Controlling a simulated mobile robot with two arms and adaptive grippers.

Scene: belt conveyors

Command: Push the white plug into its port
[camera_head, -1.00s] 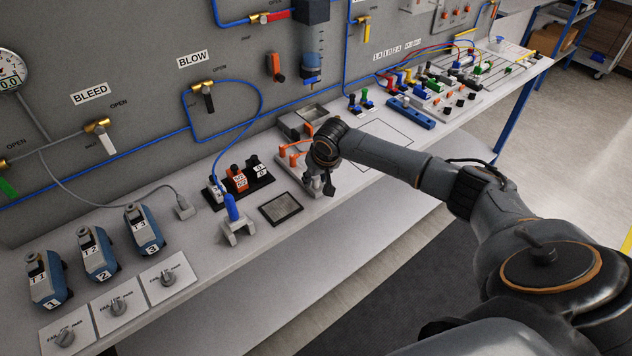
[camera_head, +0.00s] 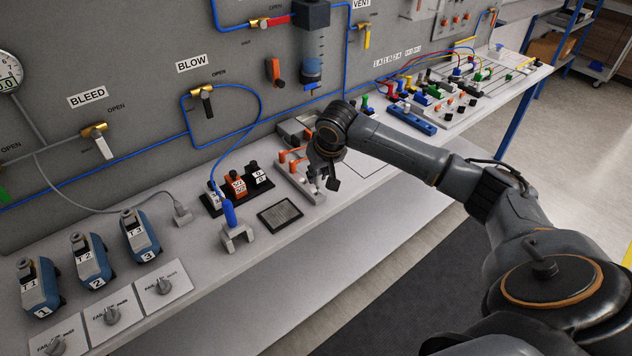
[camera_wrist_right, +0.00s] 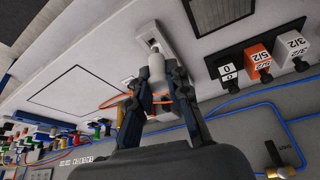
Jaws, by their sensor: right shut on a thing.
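My right gripper (camera_head: 325,180) is over the pale connector plate (camera_head: 316,197) with orange-ended parts, near the bench's front edge. In the right wrist view, the fingers of my right gripper (camera_wrist_right: 158,92) are shut on the white plug (camera_wrist_right: 157,66). The plug lies between the fingers, in line with the narrow pale plate (camera_wrist_right: 149,32) behind it. The fingers and the plug hide the port, so I cannot tell how deep the plug sits. In the head view the hand mostly hides the plug. My left gripper is not in view.
An orange cable (camera_wrist_right: 118,99) runs beside the fingers. A black block with white and orange labelled pieces (camera_head: 237,188), a dark mesh pad (camera_head: 280,214) and a grey stand with a blue handle (camera_head: 236,235) are to the left. An outlined bench area (camera_head: 375,160) to the right is clear.

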